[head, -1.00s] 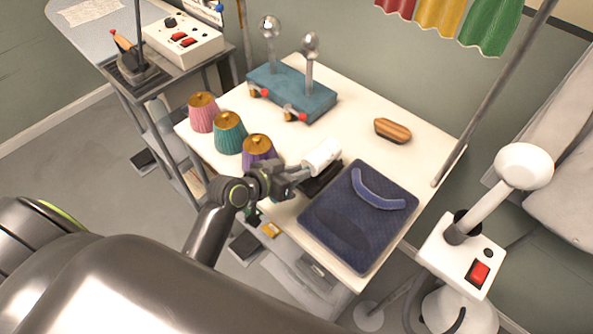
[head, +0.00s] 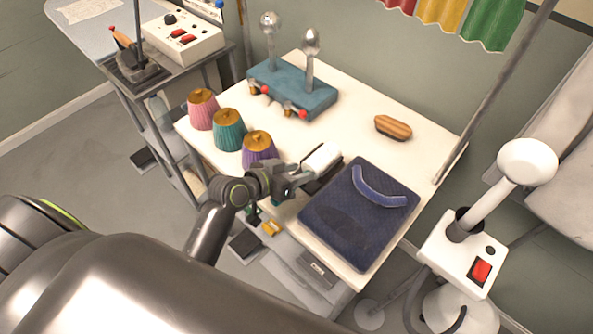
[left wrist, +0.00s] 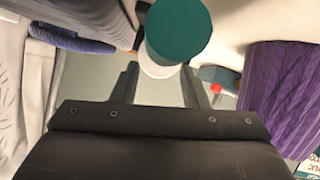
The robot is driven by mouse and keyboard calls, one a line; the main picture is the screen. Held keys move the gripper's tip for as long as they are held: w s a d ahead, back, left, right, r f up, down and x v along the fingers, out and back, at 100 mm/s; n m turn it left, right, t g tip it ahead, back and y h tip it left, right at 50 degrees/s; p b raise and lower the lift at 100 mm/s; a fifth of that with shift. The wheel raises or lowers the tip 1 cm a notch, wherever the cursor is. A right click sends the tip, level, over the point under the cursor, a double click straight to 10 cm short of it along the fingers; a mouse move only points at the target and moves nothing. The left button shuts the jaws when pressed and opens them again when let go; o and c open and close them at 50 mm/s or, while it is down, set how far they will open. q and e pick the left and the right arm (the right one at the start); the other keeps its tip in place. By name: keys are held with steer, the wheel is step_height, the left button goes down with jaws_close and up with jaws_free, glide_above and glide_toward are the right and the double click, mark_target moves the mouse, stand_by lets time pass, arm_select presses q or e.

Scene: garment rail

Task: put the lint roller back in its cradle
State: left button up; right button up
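The lint roller, with a white cylinder (head: 322,158), is at the table's front edge, between the purple shade and the dark blue pad. The black cradle (head: 317,184) is directly below it, partly hidden; I cannot tell whether the roller is fully seated. My left gripper (head: 296,183) is at the roller's near end. In the left wrist view its two fingers (left wrist: 160,85) stand apart with nothing visible between them. A round teal end (left wrist: 178,28), apparently the roller's handle end, shows just beyond the fingertips, with white behind it. My right gripper is not in view.
A purple pleated shade (head: 259,152) stands close to my left gripper. The dark blue pad (head: 345,225) with a curved blue strip lies right of the cradle. A teal stand (head: 290,88) and a striped wooden brush (head: 393,127) are farther back. The table's middle is clear.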

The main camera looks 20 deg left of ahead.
arm_select(q)
steer(key=shift+r, duration=0.35)
steer(key=shift+r+p, duration=0.5)
steer(key=shift+p, duration=0.1)
steer(key=b+v, duration=0.1)
steer(key=v, duration=1.1)
steer(key=shift+f+b, duration=0.2)
steer(key=shift+b, duration=0.15)
steer(key=shift+f, duration=0.1)
